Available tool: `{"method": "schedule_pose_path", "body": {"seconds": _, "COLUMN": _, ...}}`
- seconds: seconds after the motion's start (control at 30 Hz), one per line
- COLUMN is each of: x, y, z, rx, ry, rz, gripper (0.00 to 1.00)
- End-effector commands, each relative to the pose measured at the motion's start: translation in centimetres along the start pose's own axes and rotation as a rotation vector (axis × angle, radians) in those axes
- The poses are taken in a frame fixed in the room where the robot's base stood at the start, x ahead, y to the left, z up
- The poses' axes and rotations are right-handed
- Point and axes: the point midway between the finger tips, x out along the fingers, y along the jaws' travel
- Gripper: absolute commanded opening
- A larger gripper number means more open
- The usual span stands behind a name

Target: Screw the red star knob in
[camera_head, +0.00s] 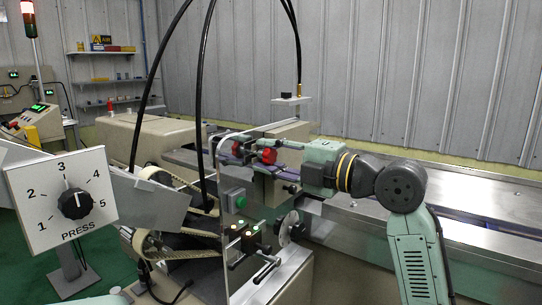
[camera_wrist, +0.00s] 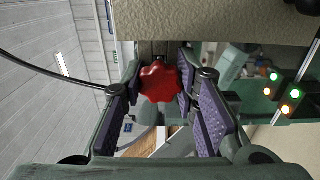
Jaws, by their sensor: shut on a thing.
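The red star knob (camera_wrist: 158,82) sits between the fingertips of my gripper (camera_wrist: 158,92) in the wrist view, its lobed face toward the camera. My gripper's purple-padded fingers are shut on it, one on each side. In the head view my gripper (camera_head: 278,160) reaches in from the right, level with a red knob (camera_head: 267,155) on the machine. Another red part (camera_head: 237,148) shows just left of it. The knob's shaft and the hole behind it are hidden, so I cannot tell how deep it sits.
A beige machine cover (camera_wrist: 215,22) hangs close above the fingers in the wrist view. A clear guard (camera_head: 214,150), black hoses and a green button box (camera_head: 234,200) stand left of my gripper. A steel conveyor bed (camera_head: 470,205) runs to the right. A PRESS dial (camera_head: 75,204) is at front left.

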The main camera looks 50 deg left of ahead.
Motion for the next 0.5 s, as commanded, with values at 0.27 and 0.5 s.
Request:
{"method": "schedule_pose_path", "body": {"seconds": 0.27, "x": 0.16, "y": 0.33, "z": -0.13, "rx": 0.133, "ry": 0.004, "rz": 0.0, "gripper": 0.01}}
{"method": "schedule_pose_path", "body": {"seconds": 0.5, "x": 0.19, "y": 0.51, "z": -0.15, "rx": 0.535, "ry": 0.005, "rz": -0.001, "gripper": 0.01}}
